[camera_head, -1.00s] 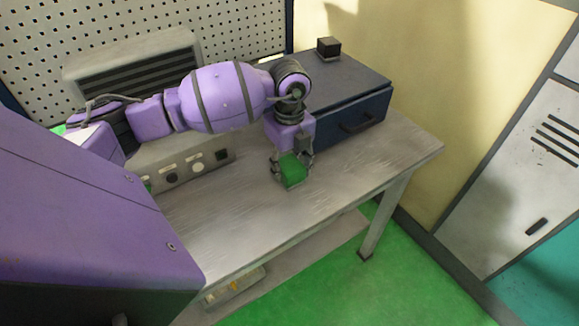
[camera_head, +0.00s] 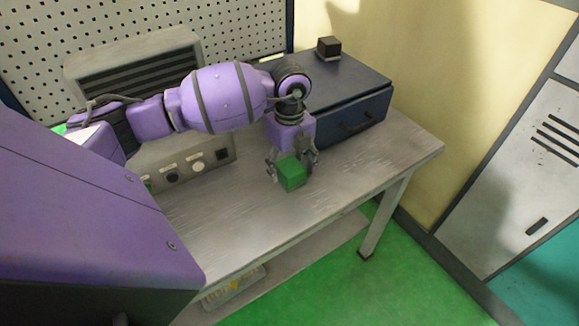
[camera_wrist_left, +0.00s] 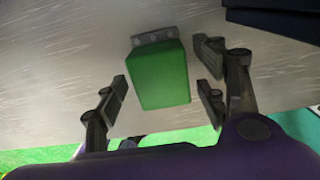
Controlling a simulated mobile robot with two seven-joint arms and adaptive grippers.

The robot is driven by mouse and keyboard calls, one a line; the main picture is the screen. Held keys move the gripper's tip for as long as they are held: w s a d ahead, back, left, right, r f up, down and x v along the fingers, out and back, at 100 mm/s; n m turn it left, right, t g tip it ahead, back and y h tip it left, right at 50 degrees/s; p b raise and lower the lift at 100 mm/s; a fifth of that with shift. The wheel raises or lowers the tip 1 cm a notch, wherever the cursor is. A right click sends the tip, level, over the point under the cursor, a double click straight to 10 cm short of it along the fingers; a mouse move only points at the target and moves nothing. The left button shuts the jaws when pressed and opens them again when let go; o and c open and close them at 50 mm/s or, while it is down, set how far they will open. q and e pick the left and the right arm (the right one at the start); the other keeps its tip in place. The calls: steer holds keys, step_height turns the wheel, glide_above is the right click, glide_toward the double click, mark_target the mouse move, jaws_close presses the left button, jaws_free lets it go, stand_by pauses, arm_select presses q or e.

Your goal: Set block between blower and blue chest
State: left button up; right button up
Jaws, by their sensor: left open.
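The green block (camera_head: 291,174) is on the grey worktable, between the blower and the blue chest and nearer the table's front edge. My left gripper (camera_head: 293,167) is open around it, pointing down. In the left wrist view the block (camera_wrist_left: 160,75) lies between the spread fingers (camera_wrist_left: 163,92), with a gap on each side. The blower (camera_head: 135,67) is a grey slatted unit at the back left, partly hidden by my left arm. The blue chest (camera_head: 350,122) is dark, with a handle on its front, at the back right. My right gripper is not in view.
A small dark box (camera_head: 328,48) sits on top of the chest. A panel with knobs (camera_head: 197,167) stands left of the block. The tabletop (camera_head: 380,165) is bare to the right. A lower shelf (camera_head: 310,258) holds a pale item. A pegboard stands behind.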

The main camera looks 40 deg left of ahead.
mark_target(289, 166)
arm_select(q)
step_height(289, 166, up, 12)
steer(key=shift+f, duration=0.2)
steer(key=shift+f, duration=0.1)
